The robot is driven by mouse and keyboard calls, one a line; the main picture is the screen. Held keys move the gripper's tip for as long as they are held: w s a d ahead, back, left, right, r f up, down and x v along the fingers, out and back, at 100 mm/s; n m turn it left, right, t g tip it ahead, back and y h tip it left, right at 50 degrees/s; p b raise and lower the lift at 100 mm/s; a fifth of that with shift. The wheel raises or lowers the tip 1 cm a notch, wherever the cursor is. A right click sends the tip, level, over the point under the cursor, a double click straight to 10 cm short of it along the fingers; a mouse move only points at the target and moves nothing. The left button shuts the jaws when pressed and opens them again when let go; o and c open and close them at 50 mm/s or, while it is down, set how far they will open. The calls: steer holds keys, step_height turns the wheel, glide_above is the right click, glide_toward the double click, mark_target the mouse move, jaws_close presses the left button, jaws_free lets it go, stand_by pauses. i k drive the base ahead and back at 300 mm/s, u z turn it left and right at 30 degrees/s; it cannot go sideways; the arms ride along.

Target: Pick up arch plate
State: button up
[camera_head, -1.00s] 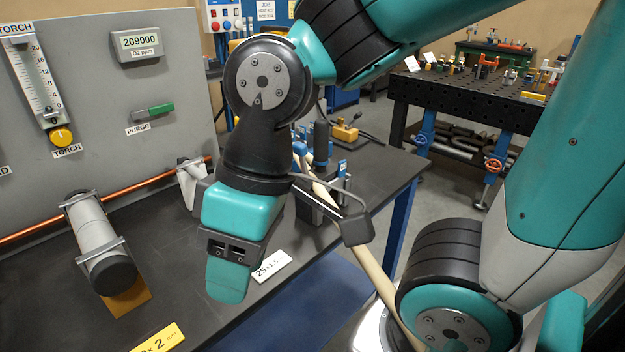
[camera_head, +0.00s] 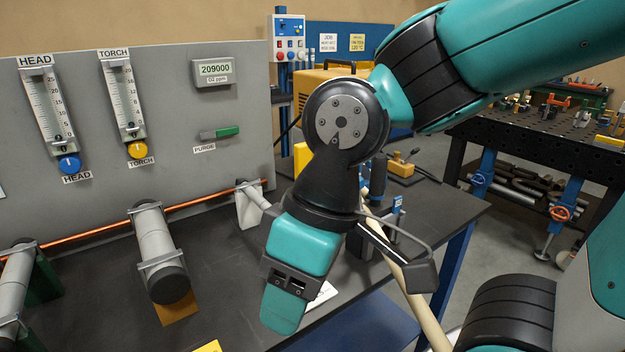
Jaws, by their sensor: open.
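I cannot make out an arch plate in this view. My gripper (camera_head: 284,305) hangs over the dark workbench (camera_head: 240,270), pointing down near its front edge. It is seen from the side, its jaws open, with nothing visible between them. It hides part of the bench and most of a white label (camera_head: 322,294) behind it.
A grey panel (camera_head: 90,180) with two flow gauges stands behind the bench. A copper tube (camera_head: 95,232) runs along it. Grey cylinders (camera_head: 158,245) rest on supports at the left. Tools (camera_head: 395,215) stand behind my wrist. A perforated table (camera_head: 520,130) is at the right.

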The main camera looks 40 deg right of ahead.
mark_target(393, 217)
steer(key=z, duration=0.85)
